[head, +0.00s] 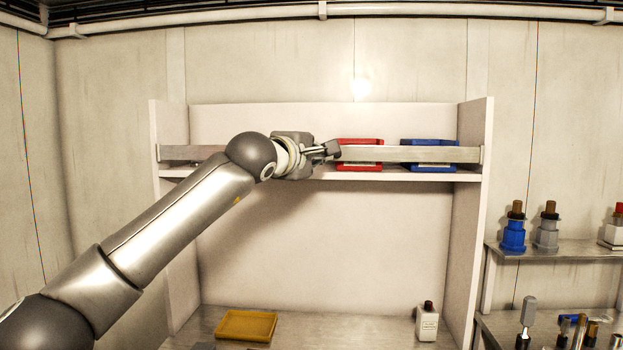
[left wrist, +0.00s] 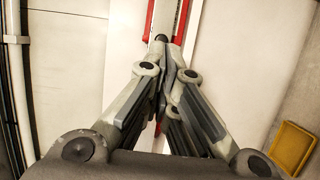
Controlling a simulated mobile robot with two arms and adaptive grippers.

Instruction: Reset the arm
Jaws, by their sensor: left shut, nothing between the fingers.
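My left arm (head: 170,225) reaches in from the lower left, stretched up to the shelf. My left gripper (head: 333,150) is shut and empty, in front of the shelf rail at the left edge of the red tray (head: 360,148). I cannot tell whether it touches the rail or tray. In the left wrist view the fingers (left wrist: 163,50) are closed together, with red edges of the tray (left wrist: 183,20) beyond them. My right gripper is in neither view.
A blue tray (head: 430,153) sits right of the red one behind the metal rail (head: 400,154). Below are a yellow tray (head: 246,326) and a white bottle (head: 427,322). A side shelf (head: 570,250) at right holds several bottles. The space between shelf and counter is clear.

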